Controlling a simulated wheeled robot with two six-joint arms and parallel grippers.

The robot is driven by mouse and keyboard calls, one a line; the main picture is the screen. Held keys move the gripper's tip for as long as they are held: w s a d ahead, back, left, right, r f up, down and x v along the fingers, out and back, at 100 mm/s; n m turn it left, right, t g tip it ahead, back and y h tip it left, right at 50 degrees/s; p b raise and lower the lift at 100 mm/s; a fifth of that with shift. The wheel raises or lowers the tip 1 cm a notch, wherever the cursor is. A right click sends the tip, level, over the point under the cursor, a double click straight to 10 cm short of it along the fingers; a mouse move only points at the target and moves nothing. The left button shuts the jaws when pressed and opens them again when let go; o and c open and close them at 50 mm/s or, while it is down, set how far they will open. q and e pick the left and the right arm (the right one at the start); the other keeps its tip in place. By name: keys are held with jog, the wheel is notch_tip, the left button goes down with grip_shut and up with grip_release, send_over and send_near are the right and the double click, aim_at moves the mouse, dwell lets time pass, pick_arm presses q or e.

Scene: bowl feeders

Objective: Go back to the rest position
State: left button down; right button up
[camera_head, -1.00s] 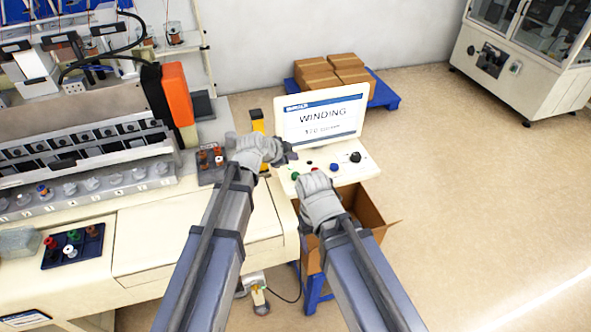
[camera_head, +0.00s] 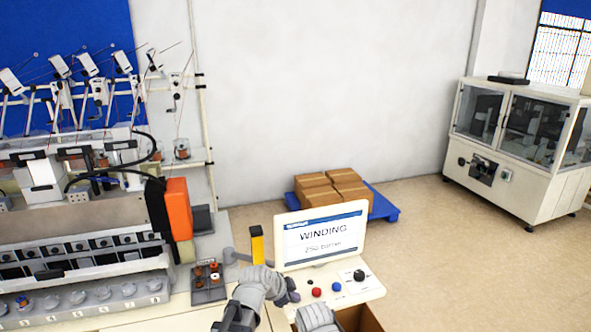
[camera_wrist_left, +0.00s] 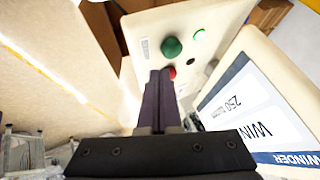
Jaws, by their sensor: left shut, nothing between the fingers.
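My left gripper (camera_head: 291,297) is over the left edge of the control panel (camera_head: 372,287), below the screen (camera_head: 322,238), which reads WINDING. In the left wrist view its dark fingers (camera_wrist_left: 161,76) are shut together with nothing between them. They overlap the view of the red button (camera_wrist_left: 173,72), close to the green button (camera_wrist_left: 171,47); I cannot tell whether they touch the panel. My right arm shows only a grey wrist part at the bottom edge of the head view. Its fingers are hidden.
The winding machine (camera_head: 85,211) fills the left side. An orange block (camera_head: 178,208) and a small dark spool tray (camera_head: 208,290) stand near my left arm. An open cardboard box (camera_head: 360,320) is below the panel. Stacked boxes (camera_head: 335,188) stand on a blue pallet (camera_head: 384,206) behind.

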pick_arm(q)
jog(key=s+a+f+n+g+y+b, duration=0.2)
jog(key=s+f+n+b, duration=0.3)
jog(key=s+f, duration=0.3)
jog(key=s+a+f+n+g+y+b, duration=0.3)
jog(key=s+f, duration=0.6)
jog(key=s, duration=0.5)
jog(key=shift+a+f+n+g+y+b, duration=0.3)
jog(key=shift+n+g+y+b, duration=0.35)
jog(key=shift+n+b, duration=0.8)
dwell(1.6)
